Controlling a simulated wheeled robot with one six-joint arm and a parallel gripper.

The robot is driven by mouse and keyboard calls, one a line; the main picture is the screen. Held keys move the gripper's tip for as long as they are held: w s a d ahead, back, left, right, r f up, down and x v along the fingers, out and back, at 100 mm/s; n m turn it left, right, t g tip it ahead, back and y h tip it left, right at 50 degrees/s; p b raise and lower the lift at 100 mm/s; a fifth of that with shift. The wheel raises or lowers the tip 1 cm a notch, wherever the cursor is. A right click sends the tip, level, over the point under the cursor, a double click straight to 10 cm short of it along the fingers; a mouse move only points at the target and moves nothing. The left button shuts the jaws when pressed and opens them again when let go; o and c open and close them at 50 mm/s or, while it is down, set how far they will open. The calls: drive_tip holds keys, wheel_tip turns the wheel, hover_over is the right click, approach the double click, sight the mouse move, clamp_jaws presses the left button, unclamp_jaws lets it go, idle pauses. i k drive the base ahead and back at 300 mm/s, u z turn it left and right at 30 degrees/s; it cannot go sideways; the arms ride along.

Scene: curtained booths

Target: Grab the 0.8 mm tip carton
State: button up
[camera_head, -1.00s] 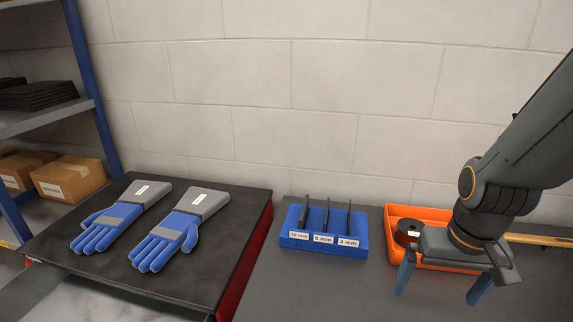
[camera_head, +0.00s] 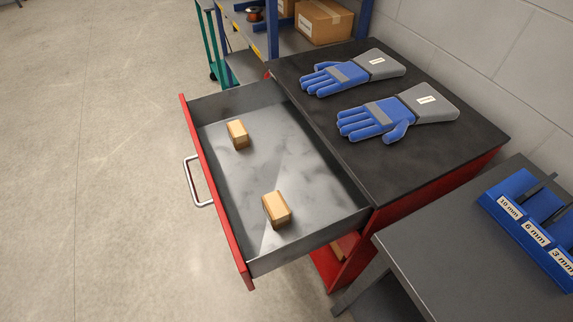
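Two small brown cartons lie in an open metal drawer. One carton (camera_head: 237,134) is toward the back left of the drawer, and the other carton (camera_head: 276,209) is toward the front right. I cannot read any label on either, so I cannot tell which is the 0.8 mm tip carton. The drawer (camera_head: 230,105) has a red front with a silver handle (camera_head: 197,181) and is pulled out from a red cabinet with a black top (camera_head: 440,150). My gripper is out of view now.
Two blue and grey gloves (camera_head: 345,76) (camera_head: 385,118) lie on the cabinet top. A blue holder (camera_head: 530,225) labelled 10, 6 and 3 mm stands on the grey bench (camera_head: 450,260) at right. Shelving with a cardboard box (camera_head: 322,20) stands behind. The floor (camera_head: 90,180) at left is clear.

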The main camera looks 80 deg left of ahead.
sight(238, 134)
drive_tip(key=z, duration=1.15)
drive_tip(key=k, duration=2)
drive_tip(key=u, duration=2.6)
drive_tip(key=i, duration=0.5)
drive_tip(key=u, duration=0.1)
